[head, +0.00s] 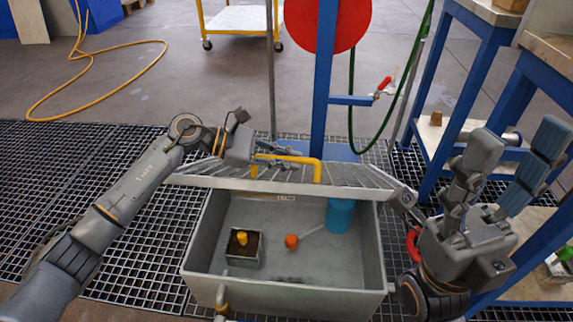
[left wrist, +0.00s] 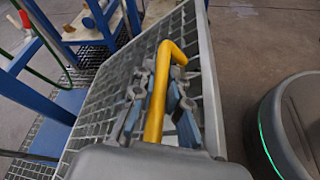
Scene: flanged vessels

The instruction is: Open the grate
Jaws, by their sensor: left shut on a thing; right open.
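The grey grate (head: 345,178) is raised over the back of the basin (head: 290,300), and the basin's inside shows below its front edge. Its yellow handle (head: 317,170) stands up from the bars. My left gripper (head: 282,156) is shut on the handle. In the left wrist view the handle (left wrist: 155,115) runs between the fingers of my left gripper (left wrist: 158,92), with the grate's mesh (left wrist: 190,35) behind. My right gripper (head: 512,155) is open and empty, right of the basin, with its fingers pointing up.
In the basin are a small box with dark contents (head: 243,258), an orange-ended object (head: 291,241) and a blue cylinder (head: 340,215). A blue post (head: 324,90) with a red disc (head: 300,22) stands behind. Blue-framed tables (head: 440,90) stand at right.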

